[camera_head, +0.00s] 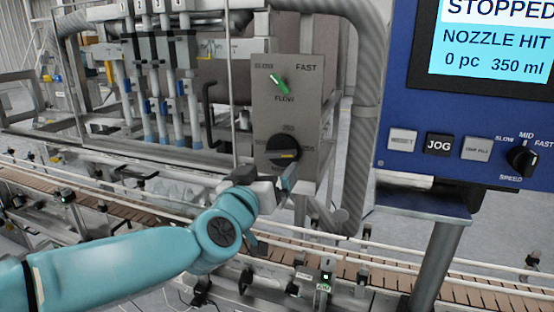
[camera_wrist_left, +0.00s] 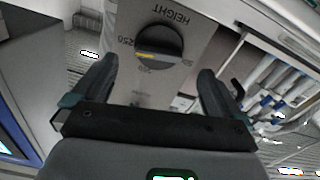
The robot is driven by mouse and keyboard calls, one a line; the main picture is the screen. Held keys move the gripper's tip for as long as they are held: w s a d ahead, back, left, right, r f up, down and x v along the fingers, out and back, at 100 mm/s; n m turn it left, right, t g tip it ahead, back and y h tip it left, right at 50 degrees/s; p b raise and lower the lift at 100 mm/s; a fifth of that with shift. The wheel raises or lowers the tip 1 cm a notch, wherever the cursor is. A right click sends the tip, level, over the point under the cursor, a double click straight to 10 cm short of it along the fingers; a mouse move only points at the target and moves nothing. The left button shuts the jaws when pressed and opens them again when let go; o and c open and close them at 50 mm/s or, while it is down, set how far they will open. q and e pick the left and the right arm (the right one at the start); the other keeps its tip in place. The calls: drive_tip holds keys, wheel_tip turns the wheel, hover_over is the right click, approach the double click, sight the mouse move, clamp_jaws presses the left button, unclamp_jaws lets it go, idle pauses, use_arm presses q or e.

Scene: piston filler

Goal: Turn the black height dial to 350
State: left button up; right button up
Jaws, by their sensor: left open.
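The black height dial (camera_head: 283,151) is on the lower part of a grey metal panel. Its yellow mark points right in the head view, toward a small right-hand label too blurred to read surely. In the wrist view the dial (camera_wrist_left: 158,40) appears upside down, with the word HEIGHT above it and its yellow mark toward the left. My left gripper (camera_head: 268,178) is open and empty just below the dial. In the wrist view the dial lies beyond the fingertips of my left gripper (camera_wrist_left: 155,75), roughly centred between them, with no contact visible. My right gripper is not in view.
A green flow knob (camera_head: 280,84) sits higher on the same panel. At right, a blue control box has a screen (camera_head: 495,40) reading STOPPED, NOZZLE HIT, 0 pc, 350 ml. Conveyor rails (camera_head: 400,265) run below my arm. A thick grey hose (camera_head: 357,170) passes right of the panel.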

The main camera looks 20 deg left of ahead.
sight(278, 160)
use_arm(q)
drive_tip(key=w, duration=0.6)
drive_tip(key=shift+r+p, duration=0.1)
drive_tip(key=shift+p, duration=0.25)
drive_tip(key=shift+w+d, duration=0.2)
drive_tip(key=shift+w, duration=0.35)
drive_tip(key=shift+s+a, duration=0.1)
drive_tip(key=shift+s, duration=0.1)
drive_tip(key=shift+c, duration=0.9)
drive_tip(key=c, duration=0.8)
